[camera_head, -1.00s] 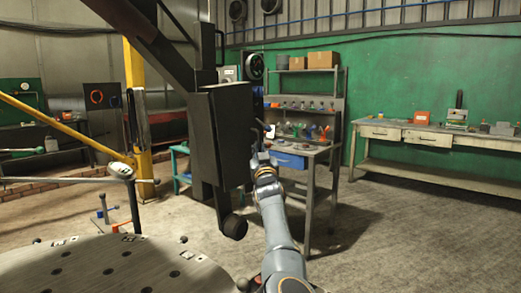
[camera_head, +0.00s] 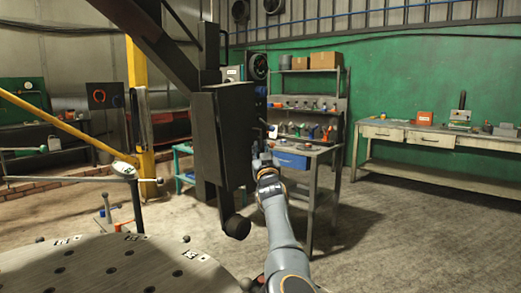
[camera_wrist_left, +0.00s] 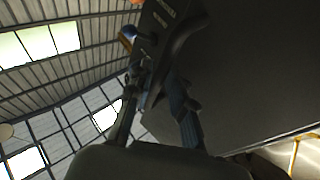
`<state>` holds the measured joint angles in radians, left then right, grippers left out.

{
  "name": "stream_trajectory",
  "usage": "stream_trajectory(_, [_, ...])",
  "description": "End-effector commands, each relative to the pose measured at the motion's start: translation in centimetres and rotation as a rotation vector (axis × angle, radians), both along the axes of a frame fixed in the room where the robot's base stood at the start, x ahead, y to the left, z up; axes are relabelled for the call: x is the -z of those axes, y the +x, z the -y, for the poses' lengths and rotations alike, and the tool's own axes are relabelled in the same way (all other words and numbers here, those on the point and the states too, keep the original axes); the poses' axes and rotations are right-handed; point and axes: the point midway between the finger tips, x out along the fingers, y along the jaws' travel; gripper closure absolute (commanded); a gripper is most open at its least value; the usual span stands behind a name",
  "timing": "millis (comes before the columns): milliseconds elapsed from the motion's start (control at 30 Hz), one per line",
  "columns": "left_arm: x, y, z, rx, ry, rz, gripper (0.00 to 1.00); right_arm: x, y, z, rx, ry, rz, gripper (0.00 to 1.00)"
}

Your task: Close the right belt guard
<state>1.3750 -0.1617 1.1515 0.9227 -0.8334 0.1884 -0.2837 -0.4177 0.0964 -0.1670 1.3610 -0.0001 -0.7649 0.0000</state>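A dark box-shaped guard (camera_head: 224,135) hangs on the dark column in the middle of the head view. In the left wrist view its dark panel (camera_wrist_left: 250,70) fills the upper right, with small pale lettering near its edge. A curved dark handle (camera_wrist_left: 188,38) stands out from this panel. My left gripper (camera_head: 262,157) is beside the guard's right edge. In the left wrist view its two blue-grey fingers (camera_wrist_left: 156,88) are apart, with the handle's lower end between them. I cannot tell whether they touch it. My right gripper is not in view.
A round metal table with holes (camera_head: 110,268) is at the lower left. A workbench with a blue bin (camera_head: 290,160) stands behind my arm. A long bench (camera_head: 430,137) lines the green wall. The floor at right is clear.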

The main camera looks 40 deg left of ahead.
Motion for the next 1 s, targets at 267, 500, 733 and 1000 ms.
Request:
stream_trajectory(267, [0.5, -0.7, 0.7, -0.002, 0.003, -0.003, 0.79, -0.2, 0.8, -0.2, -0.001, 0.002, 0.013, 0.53])
stream_trajectory(500, [1.7, -2.9, 2.8, -0.001, 0.002, -0.003, 0.79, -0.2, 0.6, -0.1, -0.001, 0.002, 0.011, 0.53])
stream_trajectory(733, [2.5, -4.8, 4.3, -0.003, 0.001, -0.001, 0.79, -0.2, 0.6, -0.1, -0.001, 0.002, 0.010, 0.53])
stream_trajectory(1000, [2.7, -5.2, 4.7, -0.001, 0.000, 0.000, 0.79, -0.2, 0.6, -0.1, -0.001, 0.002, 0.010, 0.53])
